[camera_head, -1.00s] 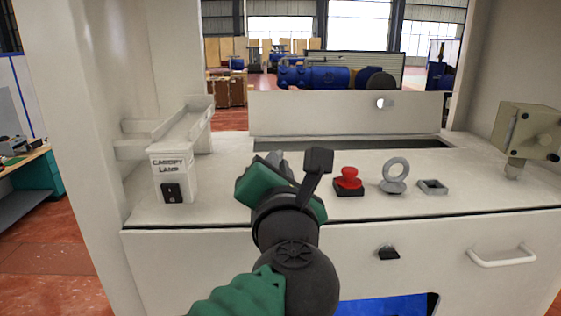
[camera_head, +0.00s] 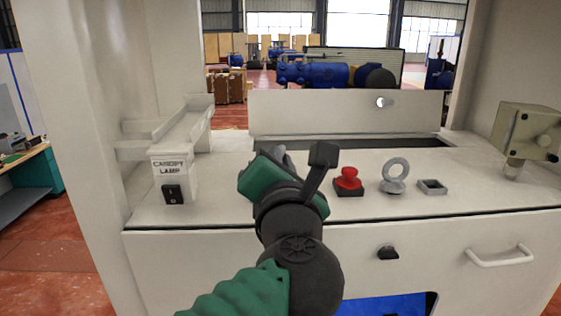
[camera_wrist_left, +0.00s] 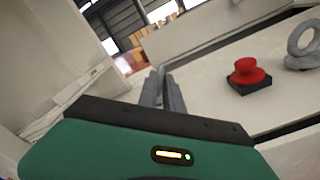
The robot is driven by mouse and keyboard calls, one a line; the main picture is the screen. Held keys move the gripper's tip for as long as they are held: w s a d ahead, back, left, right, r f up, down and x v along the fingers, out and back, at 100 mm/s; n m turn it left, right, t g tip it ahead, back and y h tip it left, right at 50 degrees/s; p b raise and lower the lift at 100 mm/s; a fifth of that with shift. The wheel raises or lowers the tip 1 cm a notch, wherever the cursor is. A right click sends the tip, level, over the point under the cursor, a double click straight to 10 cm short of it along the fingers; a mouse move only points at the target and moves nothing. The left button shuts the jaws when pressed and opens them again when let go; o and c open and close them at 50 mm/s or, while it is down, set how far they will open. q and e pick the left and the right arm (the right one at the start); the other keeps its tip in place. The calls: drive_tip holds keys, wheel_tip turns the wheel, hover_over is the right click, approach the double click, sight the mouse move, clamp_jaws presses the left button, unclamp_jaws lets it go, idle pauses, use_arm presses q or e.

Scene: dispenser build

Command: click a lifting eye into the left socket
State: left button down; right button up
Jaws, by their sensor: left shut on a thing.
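My left gripper (camera_head: 278,154) is over the left-middle part of the white panel top, seen from behind. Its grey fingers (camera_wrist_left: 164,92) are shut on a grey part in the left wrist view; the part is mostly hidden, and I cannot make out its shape. A grey lifting eye (camera_head: 395,176) stands upright on the panel to the right of the gripper, and also shows in the left wrist view (camera_wrist_left: 303,45). An empty square grey socket (camera_head: 432,187) is just right of it. No left socket is visible; my gripper and arm hide part of the panel. My right gripper is not in view.
A red mushroom button (camera_head: 348,180) stands between my gripper and the standing lifting eye. A canopy lamp switch box (camera_head: 173,181) is at the left, a beige box (camera_head: 528,130) at the right. A raised white back wall (camera_head: 340,112) closes the panel's rear.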

use_arm(q)
drive_tip(key=shift+s+a, duration=0.2)
drive_tip(key=shift+s, duration=0.05)
drive_tip(key=shift+s+d, duration=0.15)
drive_tip(key=shift+s, duration=0.3)
drive_tip(key=shift+s+b, duration=0.3)
drive_tip(key=shift+s, duration=0.15)
drive_tip(key=shift+r, duration=0.1)
idle(0.3)
drive_tip(key=n, duration=0.1)
drive_tip(key=a+n+g+p, duration=0.1)
drive_tip(key=n, duration=0.1)
drive_tip(key=shift+w+a+r, duration=0.2)
drive_tip(key=shift+r, duration=0.2)
drive_tip(key=n, duration=0.1)
drive_tip(key=a+n, duration=0.1)
drive_tip(key=n+g+h, duration=0.1)
drive_tip(key=shift+w+a+r+n, duration=0.2)
drive_tip(key=shift+w+r+n, duration=0.05)
drive_tip(key=shift+r+n, duration=0.05)
drive_tip(key=shift+w+a, duration=0.1)
drive_tip(key=shift+a, duration=0.1)
idle(0.4)
drive_tip(key=shift+f+b, duration=1.4)
drive_tip(key=shift+f, duration=0.1)
idle(1.2)
